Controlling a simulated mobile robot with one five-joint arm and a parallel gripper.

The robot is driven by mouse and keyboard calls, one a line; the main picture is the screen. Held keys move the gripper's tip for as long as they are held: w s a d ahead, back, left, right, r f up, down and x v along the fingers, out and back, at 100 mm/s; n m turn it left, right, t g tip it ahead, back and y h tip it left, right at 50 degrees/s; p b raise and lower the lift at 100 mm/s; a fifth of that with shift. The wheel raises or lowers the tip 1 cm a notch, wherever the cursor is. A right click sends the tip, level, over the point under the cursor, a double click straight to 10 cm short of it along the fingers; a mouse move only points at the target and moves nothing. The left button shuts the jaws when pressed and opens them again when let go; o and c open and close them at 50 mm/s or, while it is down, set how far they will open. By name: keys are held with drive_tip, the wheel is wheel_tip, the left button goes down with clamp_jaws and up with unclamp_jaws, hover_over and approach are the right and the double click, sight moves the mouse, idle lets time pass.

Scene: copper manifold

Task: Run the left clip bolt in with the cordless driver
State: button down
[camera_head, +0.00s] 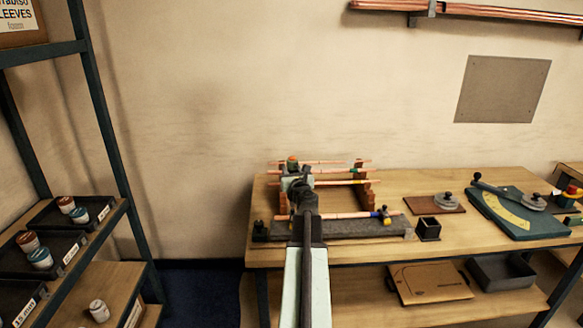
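The copper manifold's horizontal pipes (346,183) lie across brick-coloured supports (359,196) on a grey base (367,228) at the left of the workbench. My arm reaches forward over the left part of this fixture, and my gripper (297,184) is at its far end. The fingers are too small and too covered by the arm to read. A pale green and dark body with an orange spot (292,163) shows at the gripper; it may be the cordless driver, but I cannot tell whether it is held. A small blue and yellow fitting (385,214) sits at the front pipe's right end. The left clip bolt cannot be made out.
The wooden workbench (455,232) carries a small black box (428,229), a brown plate (435,204) with a grey disc, and a green bending tool (515,215). A shelf rack (108,130) with trays of small jars stands left. The wall behind is bare above the fixture.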

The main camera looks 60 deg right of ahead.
drive_tip(key=shift+y, duration=0.3)
wheel_tip(320, 180, down, 5)
drive_tip(key=b, duration=0.5)
drive_tip(key=shift+s+f+b, duration=0.15)
drive_tip(key=shift+b, duration=0.25)
drive_tip(key=shift+f+b, duration=0.7)
drive_tip(key=shift+b, duration=0.05)
idle(2.8)
drive_tip(key=shift+r, duration=0.1)
idle(0.4)
wheel_tip(320, 180, up, 6)
drive_tip(key=p, duration=0.6)
